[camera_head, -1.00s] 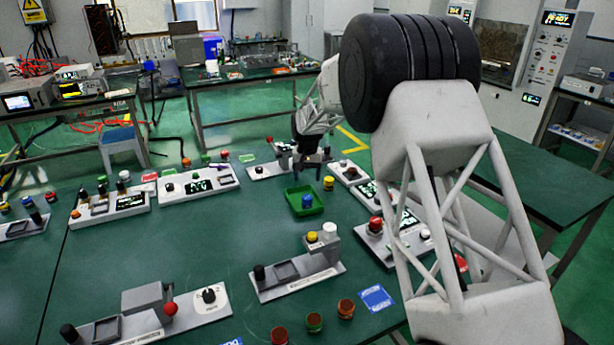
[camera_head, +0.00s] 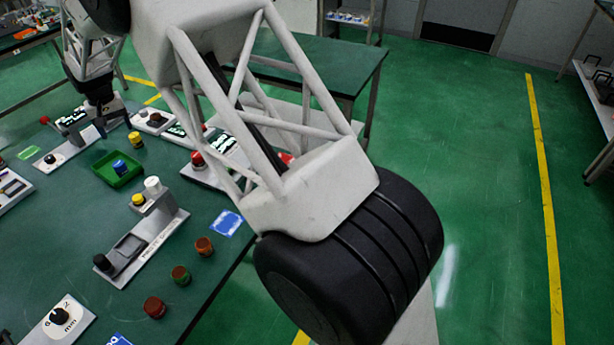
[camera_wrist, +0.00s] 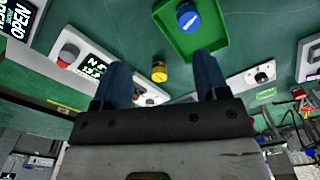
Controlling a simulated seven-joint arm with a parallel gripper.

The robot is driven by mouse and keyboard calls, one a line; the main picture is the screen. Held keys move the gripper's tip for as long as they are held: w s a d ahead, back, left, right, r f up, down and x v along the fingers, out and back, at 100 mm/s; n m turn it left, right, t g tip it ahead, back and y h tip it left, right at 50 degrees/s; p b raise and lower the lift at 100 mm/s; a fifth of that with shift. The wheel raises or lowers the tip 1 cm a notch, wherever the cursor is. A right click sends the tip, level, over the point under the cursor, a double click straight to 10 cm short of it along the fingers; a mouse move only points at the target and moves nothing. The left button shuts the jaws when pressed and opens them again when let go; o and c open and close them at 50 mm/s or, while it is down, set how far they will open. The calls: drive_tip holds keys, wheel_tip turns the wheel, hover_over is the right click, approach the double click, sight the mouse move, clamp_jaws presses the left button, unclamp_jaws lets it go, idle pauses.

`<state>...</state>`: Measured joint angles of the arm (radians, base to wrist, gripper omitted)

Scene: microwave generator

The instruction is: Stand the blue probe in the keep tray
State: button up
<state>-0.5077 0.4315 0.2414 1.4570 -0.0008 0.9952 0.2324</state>
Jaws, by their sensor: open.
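The blue probe (camera_head: 121,167), a short blue cylinder, stands upright inside a small green tray (camera_head: 104,178). I take this tray to be the keep tray; no label on it is readable. In the wrist view the probe (camera_wrist: 188,16) and tray (camera_wrist: 215,42) are at the top, beyond my fingertips. My gripper (camera_wrist: 160,66) is open, its two blue-grey fingers wide apart with nothing held. In the head view my gripper (camera_head: 103,112) is above the far side of the tray, clear of the probe. Its fingers are small and dark there.
A yellow-topped cylinder (camera_head: 135,140) stands just right of the tray; it also shows between my fingers in the wrist view (camera_wrist: 159,71). A console with yellow and white knobs (camera_head: 150,235) is in front. Several coloured cylinders line the front edge.

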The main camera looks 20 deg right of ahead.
drive_tip(key=s+d+r+m, duration=0.1)
drive_tip(key=s+d+r, duration=0.5)
drive_tip(key=d, duration=0.3)
drive_tip(key=s+d+r+t, duration=0.1)
drive_tip(key=s+d+r, duration=0.55)
drive_tip(key=d, duration=0.35)
drive_tip(key=s+d+r+m, duration=0.1)
drive_tip(key=s+d+r, duration=0.4)
drive_tip(key=s+d, duration=0.3)
drive_tip(key=s+d+r, duration=0.1)
drive_tip(key=s+d, duration=1.2)
drive_tip(key=s, duration=0.3)
drive_tip(key=s+d+f, duration=0.2)
drive_tip(key=s+d, duration=0.1)
drive_tip(key=s, duration=0.5)
drive_tip(key=s+d+f+m+t, duration=0.1)
drive_tip(key=s+d+f, duration=0.1)
drive_tip(key=s, duration=0.7)
drive_tip(key=shift+d+f, duration=0.2)
drive_tip(key=shift+d, duration=0.55)
drive_tip(key=shift+w, duration=0.1)
